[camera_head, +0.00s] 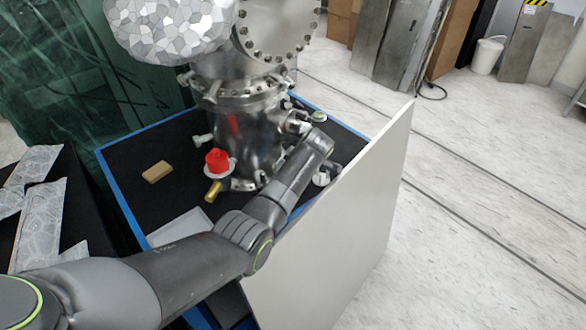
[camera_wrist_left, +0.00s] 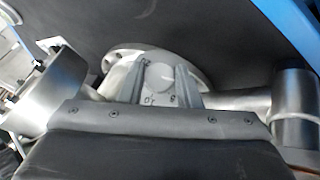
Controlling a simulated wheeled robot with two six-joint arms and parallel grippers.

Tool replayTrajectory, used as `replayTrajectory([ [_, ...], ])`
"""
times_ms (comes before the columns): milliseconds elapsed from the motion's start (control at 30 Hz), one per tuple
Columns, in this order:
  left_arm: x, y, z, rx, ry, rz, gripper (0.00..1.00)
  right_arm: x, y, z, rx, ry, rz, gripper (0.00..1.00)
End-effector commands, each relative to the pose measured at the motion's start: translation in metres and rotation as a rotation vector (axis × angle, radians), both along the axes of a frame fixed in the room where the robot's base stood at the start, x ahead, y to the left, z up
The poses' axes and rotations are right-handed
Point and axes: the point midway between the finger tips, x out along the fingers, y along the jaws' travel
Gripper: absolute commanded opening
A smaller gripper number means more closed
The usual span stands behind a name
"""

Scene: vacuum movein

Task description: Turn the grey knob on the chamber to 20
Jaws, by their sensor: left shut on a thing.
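The metal chamber (camera_head: 238,120) stands on a black-topped, blue-edged table in the head view. My left arm reaches across the table to the chamber's right side, and my left gripper's fingers are hidden there by the wrist. In the left wrist view my left gripper (camera_wrist_left: 160,85) is shut on the grey knob (camera_wrist_left: 157,68), with one finger on each side. Small dark marks show on the pale face between the fingers, but the setting cannot be read for sure. A round metal flange lies behind the knob. My right gripper is not in view.
A red knob (camera_head: 217,162) with a brass fitting below it sits at the chamber's front. A tan block (camera_head: 157,171) lies on the table to its left. A tall white panel (camera_head: 345,230) stands along the right side, close to my forearm.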

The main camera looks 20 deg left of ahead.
Motion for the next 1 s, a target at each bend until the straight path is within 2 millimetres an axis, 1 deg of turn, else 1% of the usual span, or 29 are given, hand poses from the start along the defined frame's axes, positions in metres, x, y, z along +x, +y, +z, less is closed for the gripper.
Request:
replayTrajectory([
  [67,0.0002,0.001,0.0001,0.002,-0.001,0.0,0.07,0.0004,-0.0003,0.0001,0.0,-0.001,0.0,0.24],
  [100,0.0002,0.001,0.0001,0.001,-0.002,0.001,0.34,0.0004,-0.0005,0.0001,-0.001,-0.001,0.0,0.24],
  [233,0.0001,0.0007,0.0001,0.001,-0.001,0.001,0.51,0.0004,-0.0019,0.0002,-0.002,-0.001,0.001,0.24],
  [500,0.0001,0.0003,0.0,-0.001,-0.003,0.001,0.52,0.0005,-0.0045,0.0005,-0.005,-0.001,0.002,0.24],
  [667,-0.0008,0.0002,-0.0012,-0.012,-0.033,0.014,0.52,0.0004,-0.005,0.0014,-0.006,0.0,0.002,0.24],
  [833,-0.0022,0.0005,-0.0023,-0.044,-0.13,0.051,0.52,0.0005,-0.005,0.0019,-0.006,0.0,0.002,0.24],
  [1000,-0.0033,0.0003,-0.0043,-0.084,-0.246,0.095,0.52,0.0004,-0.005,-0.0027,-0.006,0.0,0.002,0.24],
])
